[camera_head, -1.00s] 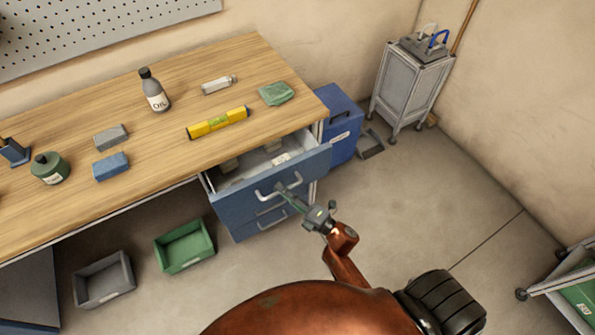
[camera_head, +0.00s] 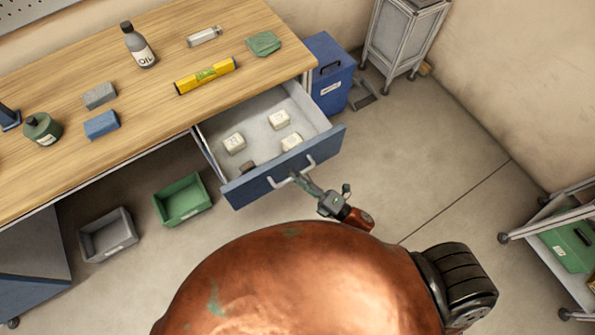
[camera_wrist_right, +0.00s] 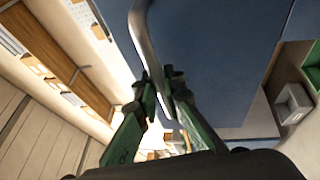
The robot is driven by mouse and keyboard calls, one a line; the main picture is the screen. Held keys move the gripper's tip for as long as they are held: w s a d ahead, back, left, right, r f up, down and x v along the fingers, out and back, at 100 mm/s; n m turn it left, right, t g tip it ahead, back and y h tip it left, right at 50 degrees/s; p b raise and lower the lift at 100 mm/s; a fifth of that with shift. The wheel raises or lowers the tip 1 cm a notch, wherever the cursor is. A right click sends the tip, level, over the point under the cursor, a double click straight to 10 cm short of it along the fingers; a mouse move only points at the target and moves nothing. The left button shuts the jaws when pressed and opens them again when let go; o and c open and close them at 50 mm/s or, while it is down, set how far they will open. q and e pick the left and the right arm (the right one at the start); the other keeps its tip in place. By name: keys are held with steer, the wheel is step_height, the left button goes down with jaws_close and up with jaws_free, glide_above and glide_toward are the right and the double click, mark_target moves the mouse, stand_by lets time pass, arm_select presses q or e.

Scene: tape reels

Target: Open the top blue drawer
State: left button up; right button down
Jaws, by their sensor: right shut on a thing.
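The top blue drawer (camera_head: 262,185) under the wooden workbench is pulled well out. Its grey inside shows several small white labelled blocks and a dark piece. My right gripper (camera_head: 303,180) is at the silver bar handle (camera_head: 282,183) on the drawer front and is shut on it. In the right wrist view, the green fingers (camera_wrist_right: 162,92) close around the handle (camera_wrist_right: 146,42) against the blue drawer front (camera_wrist_right: 215,60). My left gripper is not in view.
An oil bottle (camera_head: 138,46), a yellow spirit level (camera_head: 206,75), a green cloth (camera_head: 263,43) and other items lie on the workbench (camera_head: 60,120). A green bin (camera_head: 183,201) and a grey bin (camera_head: 108,235) stand on the floor.

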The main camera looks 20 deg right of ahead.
steer(key=c, duration=2)
jaws_free()
steer(key=shift+s+d, duration=0.1)
steer(key=v, duration=1.1)
steer(key=shift+s+d+f, duration=0.15)
steer(key=shift+s+d, duration=0.05)
steer(key=shift+s, duration=0.05)
steer(key=shift+f, duration=0.1)
